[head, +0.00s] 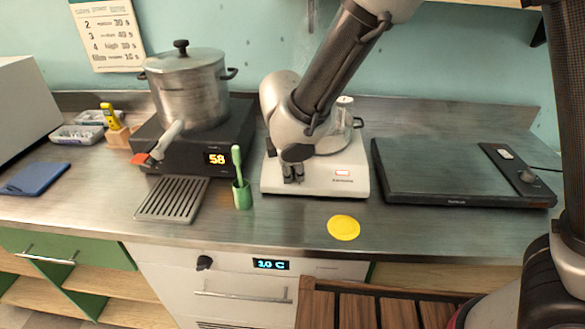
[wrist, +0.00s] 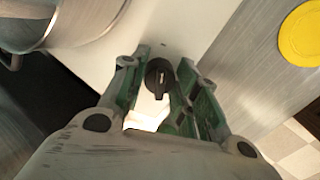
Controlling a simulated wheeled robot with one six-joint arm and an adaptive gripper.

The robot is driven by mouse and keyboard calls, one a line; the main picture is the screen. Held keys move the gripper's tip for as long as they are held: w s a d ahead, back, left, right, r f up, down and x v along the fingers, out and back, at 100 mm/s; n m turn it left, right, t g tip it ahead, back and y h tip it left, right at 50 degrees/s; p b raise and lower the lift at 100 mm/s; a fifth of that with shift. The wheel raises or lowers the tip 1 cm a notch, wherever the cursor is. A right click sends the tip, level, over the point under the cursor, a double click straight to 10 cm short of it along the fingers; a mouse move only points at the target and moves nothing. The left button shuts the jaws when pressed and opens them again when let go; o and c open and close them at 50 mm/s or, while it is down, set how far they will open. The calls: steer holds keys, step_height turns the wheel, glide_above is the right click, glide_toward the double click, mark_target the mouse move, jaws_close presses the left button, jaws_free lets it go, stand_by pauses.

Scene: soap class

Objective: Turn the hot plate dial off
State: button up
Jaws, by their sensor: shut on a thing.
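The white hot plate (head: 268,180) stands mid-counter with a small lit red display on its front. A glass vessel (head: 345,125) stands on it, partly hidden by my arm. My gripper (head: 293,172) is at the hot plate's front left. In the wrist view, the dark dial (wrist: 158,78) with a pale mark sits between the two green-grey fingers of my gripper (wrist: 160,85), which is shut on it. The dial is hidden in the head view. I cannot tell its exact setting.
A metal pot (head: 190,90) stands left on a black unit (head: 195,155) showing 58. A green holder (head: 241,194) with a green brush is close left of my gripper. A yellow disc (head: 343,228) lies in front. A black flat unit (head: 445,175) with a knob stands right.

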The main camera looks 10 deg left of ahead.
steer(key=n, duration=0.6)
steer(key=shift+a, duration=0.1)
steer(key=n, duration=0.7)
steer(key=shift+a, duration=0.1)
stand_by(0.5)
steer(key=o, duration=1)
steer(key=v, duration=1.2)
steer(key=shift+s, duration=0.2)
steer(key=shift+a+f+t, duration=0.1)
steer(key=shift+a+t, duration=0.05)
steer(key=shift+t, duration=0.15)
